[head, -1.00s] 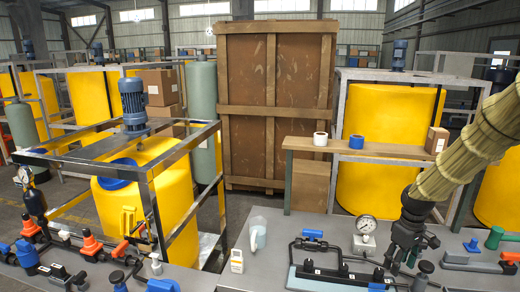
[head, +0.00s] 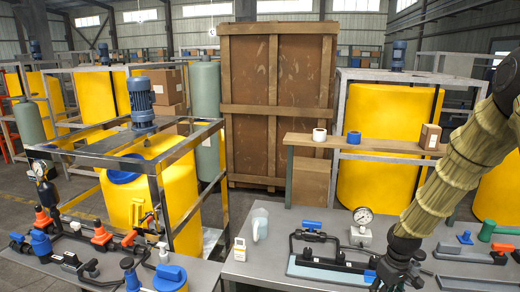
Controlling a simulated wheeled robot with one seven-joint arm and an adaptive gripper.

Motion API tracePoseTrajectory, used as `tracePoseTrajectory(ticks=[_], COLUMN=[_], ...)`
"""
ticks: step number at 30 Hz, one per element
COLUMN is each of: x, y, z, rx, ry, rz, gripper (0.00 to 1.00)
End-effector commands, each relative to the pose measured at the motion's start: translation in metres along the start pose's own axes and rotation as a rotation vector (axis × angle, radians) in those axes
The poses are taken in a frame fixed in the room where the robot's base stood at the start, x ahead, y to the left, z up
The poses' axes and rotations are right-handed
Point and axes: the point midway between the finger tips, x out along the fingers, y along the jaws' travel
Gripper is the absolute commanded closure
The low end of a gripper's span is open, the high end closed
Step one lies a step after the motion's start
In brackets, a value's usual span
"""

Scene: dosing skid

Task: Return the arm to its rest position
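My arm, in a ribbed straw-coloured sleeve, comes in from the right edge of the head view and slopes down to the left. My gripper (head: 392,276) is black and hangs over the grey bench (head: 255,268) at the lower right. It is small and dark against black pipework, so its fingers cannot be made out, nor whether it holds anything. It overlaps the right end of the black pipe assembly in the picture; whether they touch cannot be told.
A pressure gauge (head: 363,216), a blue-handled valve (head: 311,226), a clear jug (head: 260,224) and a small white bottle (head: 240,249) stand on the bench. A green-handled valve (head: 487,232) is right of my arm. A yellow tank (head: 160,190) in a metal frame stands left.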

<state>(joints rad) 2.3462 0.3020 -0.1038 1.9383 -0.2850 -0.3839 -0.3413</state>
Motion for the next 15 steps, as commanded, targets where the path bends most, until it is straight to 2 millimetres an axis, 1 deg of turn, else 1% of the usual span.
tracePoseTrajectory(ticks=[1, 5, 6, 8, 9, 11, 12, 14, 15], x=[0.015, 0.058, 0.073, 0.096, 0.111, 0.130, 0.143, 0.160, 0.170], y=[-0.010, -0.041, -0.052, -0.070, -0.083, -0.101, -0.113, -0.130, -0.141], z=[0.006, 0.027, 0.036, 0.051, 0.062, 0.079, 0.091, 0.111, 0.124], rx=[0.006, 0.039, 0.052, 0.075, 0.091, 0.114, 0.131, 0.156, 0.173], ry=[-0.005, -0.005, -0.005, -0.003, -0.003, -0.003, -0.002, -0.004, -0.005], rz=[-0.004, -0.015, -0.018, -0.022, -0.025, -0.028, -0.028, -0.029, -0.028], gripper=[0.49, 0.49, 0.49, 0.49, 0.49, 0.49, 0.49, 0.49, 0.49])
